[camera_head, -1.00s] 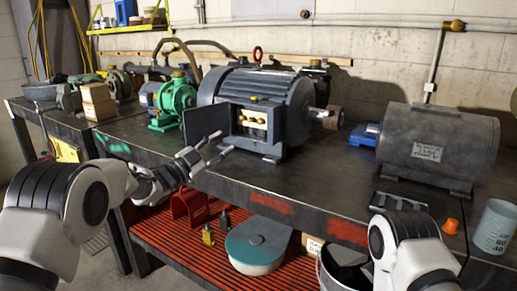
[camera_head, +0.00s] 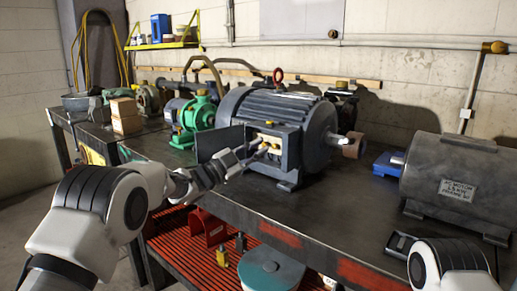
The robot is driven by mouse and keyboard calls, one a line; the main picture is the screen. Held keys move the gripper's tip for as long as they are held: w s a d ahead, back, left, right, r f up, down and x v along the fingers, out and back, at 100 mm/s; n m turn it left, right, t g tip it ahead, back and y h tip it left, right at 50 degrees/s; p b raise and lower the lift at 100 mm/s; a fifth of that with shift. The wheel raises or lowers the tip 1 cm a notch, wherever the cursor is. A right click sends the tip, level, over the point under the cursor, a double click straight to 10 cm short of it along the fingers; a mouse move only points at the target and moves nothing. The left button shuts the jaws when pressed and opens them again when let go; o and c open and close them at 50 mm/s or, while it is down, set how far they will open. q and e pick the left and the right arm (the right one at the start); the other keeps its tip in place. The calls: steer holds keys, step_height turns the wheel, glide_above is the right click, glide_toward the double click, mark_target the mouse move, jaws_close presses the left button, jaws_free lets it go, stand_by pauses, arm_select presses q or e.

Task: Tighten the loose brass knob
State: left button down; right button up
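The large dark grey motor (camera_head: 312,124) stands on the bench with its terminal box (camera_head: 291,148) open toward me. A pale panel with small brass-coloured knobs (camera_head: 268,141) shows inside the box. The knobs are too small to tell which is loose. My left gripper (camera_head: 260,148) is at the mouth of the box, its two fingers apart, the tips in front of the panel and partly hiding it. I cannot tell whether they touch a knob. My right gripper is out of view; only part of my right arm shows at the lower right.
The box's open dark cover (camera_head: 219,141) stands just left of my fingers. A green pump (camera_head: 197,115) is farther left. A grey cylindrical motor (camera_head: 450,178) with a label sits at the right. Bare bench top (camera_head: 340,205) lies between the motors. A red slatted shelf (camera_head: 185,246) is below.

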arm_select(q)
steer(key=shift+r, duration=0.1)
steer(key=shift+m+g, duration=0.4)
steer(key=shift+m, duration=0.5)
steer(key=c, duration=1.1)
jaws_free()
steer(key=shift+w, duration=0.1)
steer(key=shift+c, duration=0.2)
steer(key=v, duration=1.2)
